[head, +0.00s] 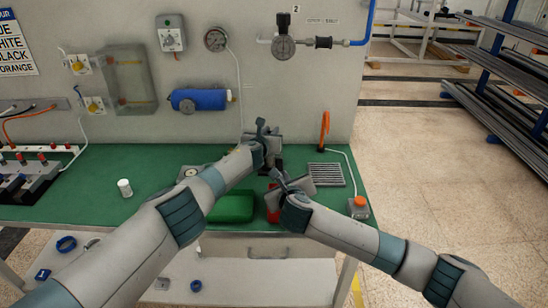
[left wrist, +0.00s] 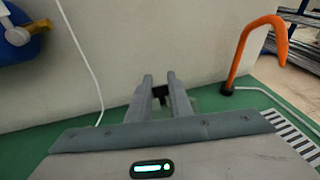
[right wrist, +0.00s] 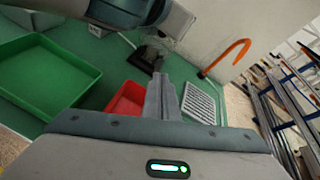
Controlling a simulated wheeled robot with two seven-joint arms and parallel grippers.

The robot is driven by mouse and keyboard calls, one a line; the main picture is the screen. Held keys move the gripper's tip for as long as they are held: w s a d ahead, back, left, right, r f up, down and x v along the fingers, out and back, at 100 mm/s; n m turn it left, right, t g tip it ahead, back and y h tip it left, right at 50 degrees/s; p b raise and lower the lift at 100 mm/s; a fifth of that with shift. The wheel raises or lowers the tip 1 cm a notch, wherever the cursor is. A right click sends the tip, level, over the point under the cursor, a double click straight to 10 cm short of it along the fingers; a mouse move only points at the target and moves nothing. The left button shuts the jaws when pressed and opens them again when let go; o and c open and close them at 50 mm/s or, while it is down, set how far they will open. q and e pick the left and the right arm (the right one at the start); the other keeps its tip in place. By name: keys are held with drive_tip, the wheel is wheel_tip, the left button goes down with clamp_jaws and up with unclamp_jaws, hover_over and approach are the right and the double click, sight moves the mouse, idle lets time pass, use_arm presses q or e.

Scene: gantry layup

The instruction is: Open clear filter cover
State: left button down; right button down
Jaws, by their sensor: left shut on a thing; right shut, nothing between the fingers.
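My left gripper (head: 262,128) is over the back of the green bench near the wall. Its fingers, in the left wrist view (left wrist: 160,82), are shut on a small dark piece (left wrist: 160,96), mostly hidden between them. A small black fixture with a smoky clear part (right wrist: 150,54) stands on the bench under my left gripper in the right wrist view; I cannot tell whether this is the filter cover. My right gripper (head: 277,178) is shut and empty, in front of the fixture and lower, above the red tray (right wrist: 124,98).
A green tray (head: 232,207) lies left of the red one. A slatted grey plate (head: 327,174) and an upright orange hook (head: 325,128) are to the right. A see-through box (head: 130,78) and a blue cylinder (head: 200,100) are on the wall.

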use_arm(q)
drive_tip(key=shift+a+f, duration=0.1)
drive_tip(key=shift+a, duration=0.05)
use_arm(e)
drive_tip(key=shift+s+a, duration=0.1)
drive_tip(key=shift+a, duration=0.1)
drive_tip(key=shift+x, duration=0.9)
approach(274, 156)
drive_tip(key=w+f, duration=0.1)
drive_tip(key=w+d+f, duration=0.1)
drive_tip(key=f, duration=0.1)
drive_tip(key=shift+w+f, duration=0.25)
drive_tip(key=shift+w, duration=0.15)
use_arm(q)
drive_tip(key=shift+f, duration=0.1)
use_arm(e)
drive_tip(key=shift+w+a+r, duration=0.55)
drive_tip(key=shift+w+r, duration=0.1)
drive_tip(key=shift+r, duration=0.1)
drive_tip(key=shift+w+a+r, duration=0.4)
drive_tip(key=shift+w+r, duration=0.05)
drive_tip(key=shift+r, duration=0.25)
drive_tip(key=shift+r, duration=0.1)
